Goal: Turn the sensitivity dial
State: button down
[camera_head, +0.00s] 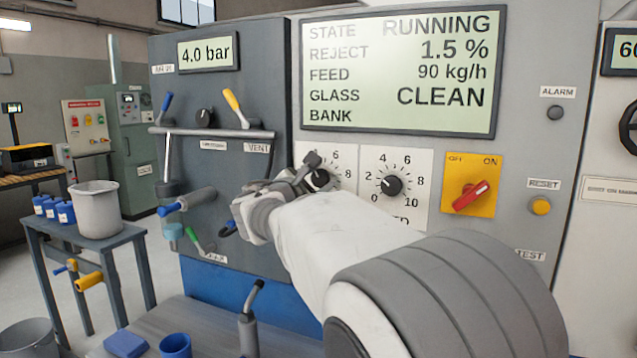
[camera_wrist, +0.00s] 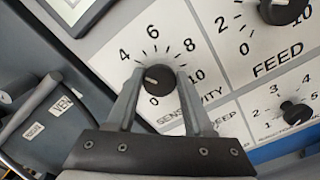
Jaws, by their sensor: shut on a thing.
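The sensitivity dial is a black round knob (camera_wrist: 158,80) on a white scale plate marked 0 to 10, with its label partly hidden by a finger in the wrist view. My gripper (camera_wrist: 157,82) has one finger on each side of this knob and is shut on it. The knob's white pointer line is toward the low-number side, its exact reading unclear. In the head view the sensitivity dial (camera_head: 319,179) shows just beyond my gripper (camera_head: 310,177), which covers the plate's lower left.
The feed dial (camera_head: 391,185) is close on the right, with a red on/off switch (camera_head: 470,195) beyond it. A smaller knob (camera_wrist: 294,111) shows in the wrist view. Levers and a horizontal bar (camera_head: 212,132) stand out from the dark panel on the left. The display (camera_head: 400,75) reads RUNNING.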

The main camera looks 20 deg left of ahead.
jog(key=shift+c, duration=1.5)
grip_release()
jog(key=s+a, duration=0.1)
jog(key=s, duration=1.6)
jog(key=shift+s+a, duration=0.15)
jog(key=shift+s, duration=0.05)
